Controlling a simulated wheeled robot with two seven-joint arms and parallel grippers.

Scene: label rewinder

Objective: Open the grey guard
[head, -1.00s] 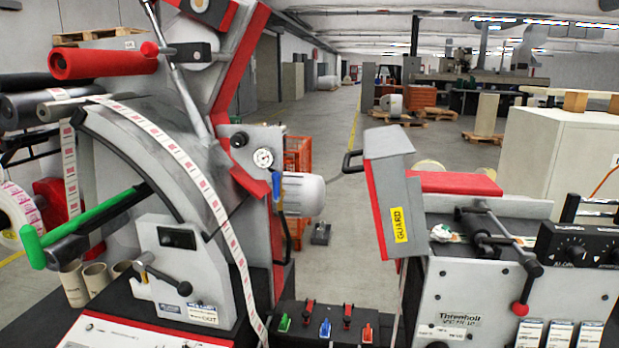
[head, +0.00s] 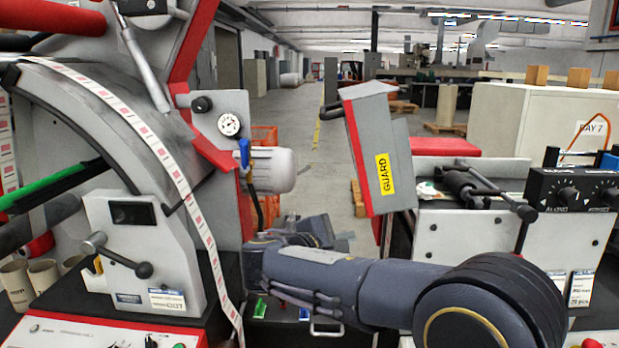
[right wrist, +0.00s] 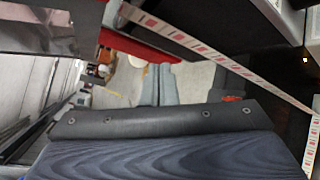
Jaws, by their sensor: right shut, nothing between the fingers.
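The grey guard (head: 372,150) is a tilted panel with a red edge and a yellow GUARD label, right of centre in the head view. Its black handle (head: 331,109) sticks out from its upper left. My right gripper (head: 320,232) is shut and empty, below and left of the guard, apart from the handle. It is partly hidden behind my right wrist. In the right wrist view the grey fingers (right wrist: 160,85) lie close together; the guard cannot be made out there. My left gripper is not in view.
The rewinder with its label strip (head: 165,155) stands left, a grey motor (head: 272,170) beside its column. The strip crosses the right wrist view too (right wrist: 220,58). A control box (head: 575,190) and a black lever (head: 522,235) are right of the guard.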

